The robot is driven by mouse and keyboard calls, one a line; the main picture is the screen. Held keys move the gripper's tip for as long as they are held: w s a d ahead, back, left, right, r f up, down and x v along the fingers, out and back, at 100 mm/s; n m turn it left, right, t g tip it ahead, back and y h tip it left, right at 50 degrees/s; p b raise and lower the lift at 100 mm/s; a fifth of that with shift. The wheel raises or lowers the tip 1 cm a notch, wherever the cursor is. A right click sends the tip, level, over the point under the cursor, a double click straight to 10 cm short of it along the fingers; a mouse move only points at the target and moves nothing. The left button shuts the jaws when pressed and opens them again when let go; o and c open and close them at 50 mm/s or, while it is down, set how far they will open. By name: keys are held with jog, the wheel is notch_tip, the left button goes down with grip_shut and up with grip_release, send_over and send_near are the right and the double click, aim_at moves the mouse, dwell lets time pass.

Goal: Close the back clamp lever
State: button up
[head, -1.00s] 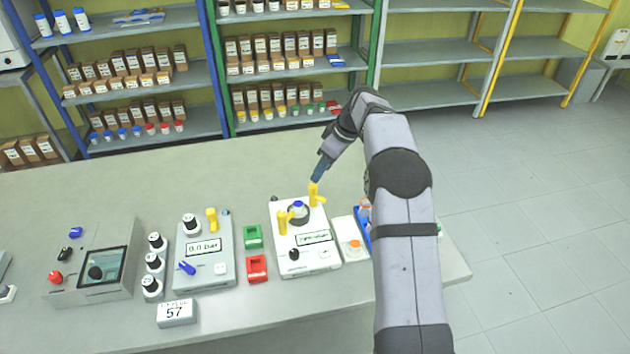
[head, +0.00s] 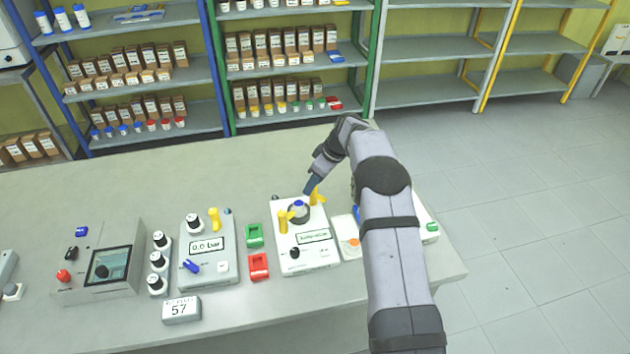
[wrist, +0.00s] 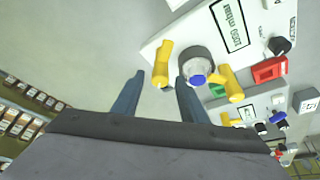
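The white reactor device (head: 318,258) stands on the bench and carries two yellow clamp levers, with a blue-topped round vessel (head: 298,207) between them. The back lever (head: 318,196) stands up at the far right of the vessel; the front lever (head: 284,221) is at its left. My gripper (head: 309,188) points down just behind and beside the back lever. In the wrist view my gripper (wrist: 162,88) is open, with the back lever (wrist: 162,64) in front of the gap between its fingers. The front lever (wrist: 230,84) is beyond the right finger. I cannot tell whether a finger touches the back lever.
A green block (head: 254,235) and a red block (head: 258,266) lie left of the reactor device. A grey pressure box (head: 208,268) stands farther left. A small white tray with an orange-topped item (head: 351,246) is close on the right, partly behind my arm. The bench behind the devices is clear.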

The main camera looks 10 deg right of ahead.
grip_shut()
jog(key=m+h+b, duration=0.1)
jog(key=m+b, duration=0.1)
jog(key=m, duration=0.1)
jog(key=shift+s+a+m+t+b, duration=0.1)
jog(key=shift+a+m+t+b, duration=0.05)
jog(key=shift+m+t+b, duration=0.2)
jog(key=m+h, duration=0.1)
jog(key=m, duration=0.1)
jog(key=m+h, duration=0.1)
jog(key=m, duration=0.2)
jog(key=shift+a+t, duration=0.15)
jog(key=shift+t, duration=0.2)
jog(key=m+h+b, duration=0.1)
jog(key=m, duration=0.1)
jog(key=m+h+b, duration=0.1)
jog(key=m, duration=0.2)
jog(key=shift+a+f, duration=0.1)
jog(key=shift+a, duration=0.05)
jog(key=shift+a+m+g+h+b, duration=0.1)
jog(key=shift+m+g+h+b, duration=0.45)
jog(key=shift+m, duration=1.6)
jog(key=shift+g, duration=0.25)
